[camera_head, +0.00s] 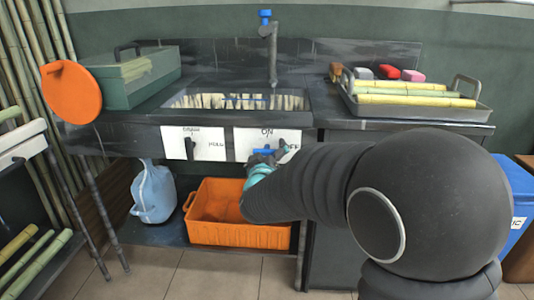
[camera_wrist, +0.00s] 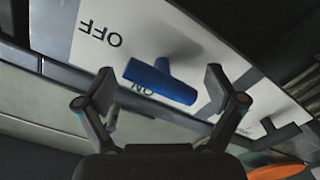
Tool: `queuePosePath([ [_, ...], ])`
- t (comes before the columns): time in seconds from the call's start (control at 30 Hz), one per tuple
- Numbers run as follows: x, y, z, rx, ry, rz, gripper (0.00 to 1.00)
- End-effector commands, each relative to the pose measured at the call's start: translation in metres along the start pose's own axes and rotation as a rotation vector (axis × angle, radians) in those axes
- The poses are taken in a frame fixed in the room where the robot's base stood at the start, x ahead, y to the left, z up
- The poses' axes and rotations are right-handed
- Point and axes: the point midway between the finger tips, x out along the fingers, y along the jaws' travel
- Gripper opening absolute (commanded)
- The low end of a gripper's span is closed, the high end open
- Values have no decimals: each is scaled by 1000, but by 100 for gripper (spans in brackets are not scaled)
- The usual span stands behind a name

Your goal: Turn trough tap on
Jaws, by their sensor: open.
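The trough tap is a blue T-shaped handle (camera_head: 265,151) on a white panel (camera_head: 245,142) at the front of the sink, marked ON at the top and OFF at the right. Its bar lies roughly level in the head view. In the wrist view the blue handle (camera_wrist: 160,80) sits between the two fingertips, with the labels upside down. My gripper (camera_wrist: 160,92) is open, with a finger at each end of the bar and visible gaps. In the head view my gripper (camera_head: 264,161) is just in front of the panel, partly hidden by my arm.
A second panel with a dark lever (camera_head: 189,149) is left of the tap. An orange crate (camera_head: 240,234) and a blue jug (camera_head: 153,192) stand below. The trough (camera_head: 312,110) holds pale slats under a faucet (camera_head: 271,50). A tray (camera_head: 470,113) of cane stands right.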

Motion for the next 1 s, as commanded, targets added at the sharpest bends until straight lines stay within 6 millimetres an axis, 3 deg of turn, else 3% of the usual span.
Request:
queuePosePath([
  [0.03, 0, 0, 0, 0, 0, 0, 89],
  [0.4, 0, 0, 0, 0, 0, 1, 0],
  [0.77, 0, 2, 2, 15, -2, 5, 0],
  [1.0, 1, 2, 4, 113, -1, 9, 0],
])
